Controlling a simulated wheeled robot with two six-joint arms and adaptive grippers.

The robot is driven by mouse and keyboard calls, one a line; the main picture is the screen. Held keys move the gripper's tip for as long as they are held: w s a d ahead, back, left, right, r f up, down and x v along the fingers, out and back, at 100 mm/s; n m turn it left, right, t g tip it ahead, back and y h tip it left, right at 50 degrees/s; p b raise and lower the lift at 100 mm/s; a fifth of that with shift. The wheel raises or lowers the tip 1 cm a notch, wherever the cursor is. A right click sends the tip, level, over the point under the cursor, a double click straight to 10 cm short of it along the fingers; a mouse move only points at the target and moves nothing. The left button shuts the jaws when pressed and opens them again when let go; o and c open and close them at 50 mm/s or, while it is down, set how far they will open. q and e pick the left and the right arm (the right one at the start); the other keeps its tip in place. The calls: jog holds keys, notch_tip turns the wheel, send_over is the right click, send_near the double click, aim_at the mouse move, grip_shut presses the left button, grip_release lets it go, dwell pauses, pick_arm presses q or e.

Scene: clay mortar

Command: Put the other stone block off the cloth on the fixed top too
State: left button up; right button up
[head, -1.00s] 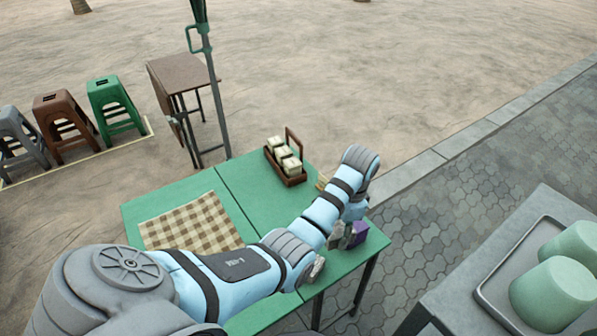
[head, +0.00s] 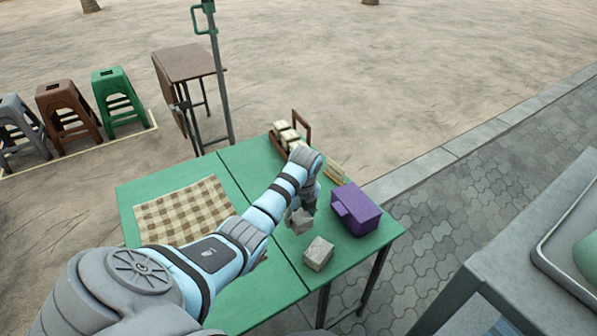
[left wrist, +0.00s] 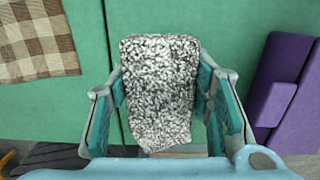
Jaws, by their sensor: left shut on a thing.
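My left gripper (head: 303,207) is shut on a speckled grey stone block (head: 299,222), held over the right part of the green table. In the left wrist view, the block (left wrist: 160,90) sits between the two fingers (left wrist: 162,100). Another stone block (head: 318,253) stands on the right part of the table, just in front of the held one and apart from it. The brown checked cloth (head: 185,212) lies flat on the left part, beyond the seam, and its corner shows in the left wrist view (left wrist: 38,45). My right gripper is not seen.
A purple box (head: 356,211) stands right of the held block. A brown caddy (head: 303,128) with pale blocks is at the back. A grey counter (head: 500,265) is at the right. Some table surface is free around the standing block.

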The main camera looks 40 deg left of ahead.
aim_at(300, 215)
pick_arm(q)
notch_tip(300, 215, down, 5)
jog(key=shift+f+b, duration=0.15)
jog(key=shift+b, duration=0.75)
jog(key=o, duration=1.5)
jog(key=shift+o, duration=0.2)
jog(key=r+p, duration=0.1)
jog(key=r, duration=0.2)
jog(key=d+r+p, duration=0.1)
jog(key=r+p, duration=0.1)
jog(key=r, duration=0.2)
jog(key=r+p, duration=0.1)
jog(key=r, duration=0.3)
jog(key=shift+s+d+r+p, duration=0.15)
jog(key=shift+s+d+p, duration=0.05)
jog(key=shift+p, duration=0.1)
jog(key=shift+d+r, duration=0.1)
jog(key=shift+r, duration=0.35)
